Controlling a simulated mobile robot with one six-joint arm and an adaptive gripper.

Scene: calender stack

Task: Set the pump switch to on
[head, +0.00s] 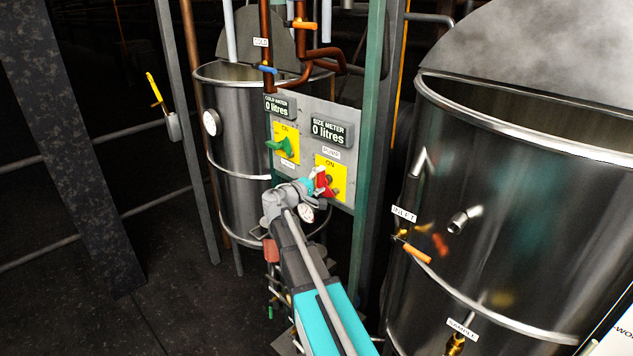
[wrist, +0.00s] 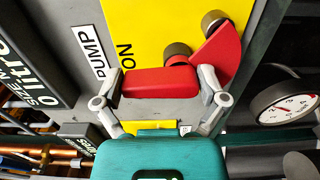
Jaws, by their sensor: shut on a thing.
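The pump switch (head: 326,186) has a red handle and sits on a yellow plate (head: 322,161) marked ON, under a PUMP label (head: 331,152). In the wrist view its red handle (wrist: 150,83) lies between the fingertips of my gripper (wrist: 161,86), with a finger at each end. My gripper (head: 313,186) is shut on the handle, at the panel. A red fan-shaped part and two round knobs show beyond the handle. In the head view the handle leans up and left from its mount; my gripper hides part of it, and I cannot tell its exact setting.
A green switch (head: 284,147) on another yellow plate is up and left on the same grey panel (head: 308,104). The size meter (head: 330,131) and cold meter (head: 277,106) read 0 litres. A green post (head: 367,150) borders the panel. A large steel tank (head: 530,210) stands at right.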

